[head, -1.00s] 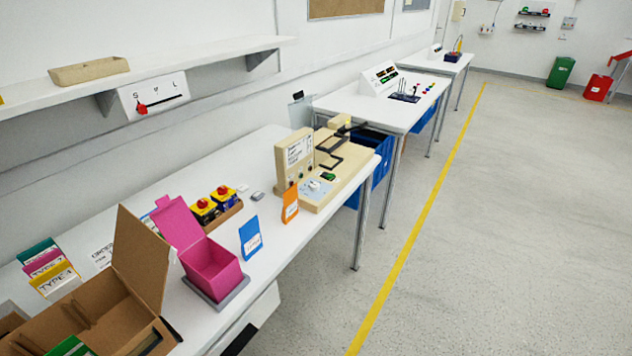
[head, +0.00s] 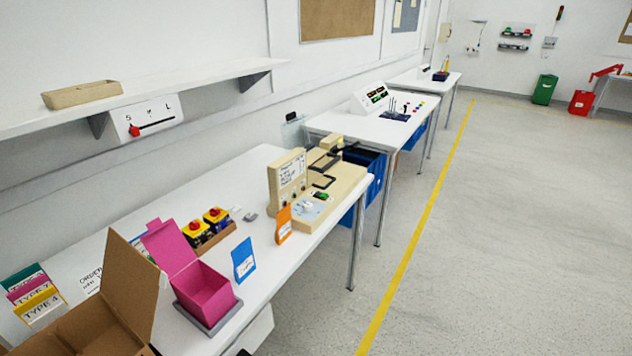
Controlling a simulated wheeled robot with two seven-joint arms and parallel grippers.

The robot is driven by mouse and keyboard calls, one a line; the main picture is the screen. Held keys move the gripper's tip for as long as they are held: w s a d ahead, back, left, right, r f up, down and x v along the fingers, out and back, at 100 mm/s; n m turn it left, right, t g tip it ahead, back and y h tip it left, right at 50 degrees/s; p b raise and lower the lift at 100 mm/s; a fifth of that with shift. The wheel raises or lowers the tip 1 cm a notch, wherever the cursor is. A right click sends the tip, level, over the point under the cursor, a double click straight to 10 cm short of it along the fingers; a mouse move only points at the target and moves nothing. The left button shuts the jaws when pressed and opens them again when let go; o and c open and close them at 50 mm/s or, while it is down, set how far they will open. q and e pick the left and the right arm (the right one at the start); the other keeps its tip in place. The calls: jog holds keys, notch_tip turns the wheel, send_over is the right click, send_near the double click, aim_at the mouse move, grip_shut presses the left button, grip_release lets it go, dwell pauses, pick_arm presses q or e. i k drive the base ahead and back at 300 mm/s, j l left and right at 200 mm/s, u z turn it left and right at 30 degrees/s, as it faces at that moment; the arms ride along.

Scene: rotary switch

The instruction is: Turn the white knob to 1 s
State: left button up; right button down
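The white knob (head: 307,206) sits on a pale blue dial plate on the low front part of a beige machine (head: 334,196). The machine stands at the far right end of the near white table. The knob is small here, and I cannot read its marks or its setting. A green switch (head: 322,196) is just beside it on the same machine. Neither of my grippers is in view.
An orange card (head: 284,224) stands just left of the knob. A blue card (head: 243,258), a pink box (head: 205,290) and an open cardboard box (head: 100,315) stand nearer on the table (head: 190,193). The floor (head: 480,230) to the right is clear.

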aim_at(307, 207)
jog(key=i+l+u, duration=0.25)
jog(key=i+l, duration=0.2)
jog(key=i+l+u, duration=0.15)
jog(key=l, duration=0.25)
jog(key=i+l+u, duration=0.1)
jog(key=i+l, duration=0.15)
jog(key=i+l+u, duration=0.15)
jog(key=l, duration=0.3)
jog(key=i+l+u, duration=0.15)
jog(key=l, duration=0.2)
